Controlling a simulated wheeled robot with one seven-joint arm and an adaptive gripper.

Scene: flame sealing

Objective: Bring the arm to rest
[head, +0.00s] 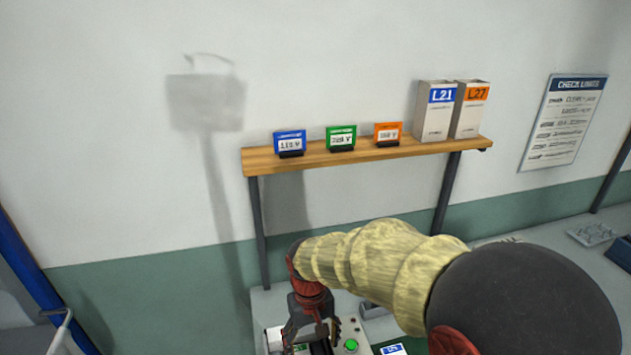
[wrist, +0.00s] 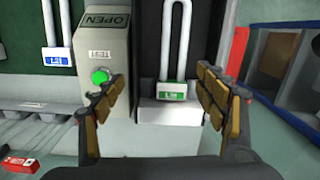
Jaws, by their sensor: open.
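My gripper (wrist: 160,100) is open and empty in the wrist view, its two padded fingers spread apart. Between the fingers, farther off, a white U-shaped tube with a green label (wrist: 172,90) stands at a white block. Left of it is a grey box marked OPEN and TEST with a lit green button (wrist: 100,77); the left finger overlaps its lower edge in the picture. In the head view my gripper (head: 312,335) points down below the shelf, over the bench, at the lower middle. My arm in its yellowish sleeve hides part of the bench.
A wooden shelf (head: 350,156) holds blue, green and orange voltage cards and two boxes, L21 (head: 436,112) and L27 (head: 471,110). Another tube with a blue label (wrist: 56,58) is at the left in the wrist view. A red block (wrist: 17,164) lies lower left.

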